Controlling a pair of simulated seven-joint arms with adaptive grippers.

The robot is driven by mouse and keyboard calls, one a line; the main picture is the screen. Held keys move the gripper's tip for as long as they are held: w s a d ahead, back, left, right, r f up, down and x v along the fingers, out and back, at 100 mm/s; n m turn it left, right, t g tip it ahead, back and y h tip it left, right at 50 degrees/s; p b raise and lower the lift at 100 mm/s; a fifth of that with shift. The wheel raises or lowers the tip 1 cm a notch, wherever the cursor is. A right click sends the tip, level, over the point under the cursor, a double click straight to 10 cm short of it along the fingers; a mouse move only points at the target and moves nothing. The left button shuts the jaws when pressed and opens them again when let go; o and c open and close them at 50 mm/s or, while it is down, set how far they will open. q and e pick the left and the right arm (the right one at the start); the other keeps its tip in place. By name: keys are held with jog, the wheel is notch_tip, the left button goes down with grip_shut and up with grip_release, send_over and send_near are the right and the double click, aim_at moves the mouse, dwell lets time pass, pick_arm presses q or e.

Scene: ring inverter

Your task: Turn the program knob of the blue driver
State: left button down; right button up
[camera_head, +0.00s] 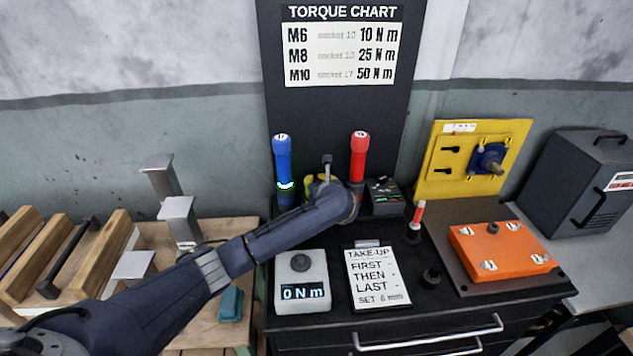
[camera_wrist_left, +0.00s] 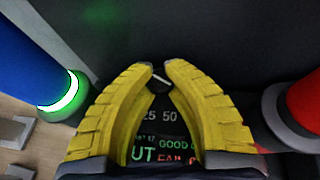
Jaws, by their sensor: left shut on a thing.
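The blue driver (camera_head: 283,165) stands upright in its holder at the back left of the black bench, with a lit green ring near its base. It also shows at the left in the left wrist view (camera_wrist_left: 28,62). My left gripper (camera_wrist_left: 160,72) has its yellow fingers bent together at the tips, shut on a small knob (camera_wrist_left: 160,78), of which only a light sliver shows. A dark panel (camera_wrist_left: 158,116) printed "25 50" and lit "GOOD" show between the fingers. In the head view my left wrist hides most of the knob area. A dark shape at the lower right may be my right gripper (camera_head: 548,325).
The red driver (camera_head: 359,150) stands upright to the right of my left gripper. A "0 N m" display box (camera_head: 301,270) and a take-up card (camera_head: 377,278) lie in front. A yellow panel (camera_head: 430,165) and an orange box (camera_head: 500,248) are at the right.

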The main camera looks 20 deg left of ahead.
pick_arm(q)
jog(key=shift+w+d+r, duration=0.1)
jog(key=shift+r, duration=0.2)
jog(key=shift+w+d+r+m+t+h, duration=0.1)
jog(key=shift+d+m+t+h, duration=0.2)
jog(key=shift+m+h, duration=0.2)
jog(key=shift+a+m+t+h, duration=0.4)
jog(key=shift+a+m+h, duration=0.2)
jog(key=shift+m+h, duration=0.2)
jog(key=shift+r+m+t+h, duration=0.1)
jog(key=shift+m+t+h, duration=0.3)
jog(key=shift+m+h, duration=0.65)
jog(key=c, duration=1.5)
grip_release()
jog(key=o, duration=0.4)
jog(key=shift+s+f, duration=0.2)
jog(key=shift+c, duration=0.2)
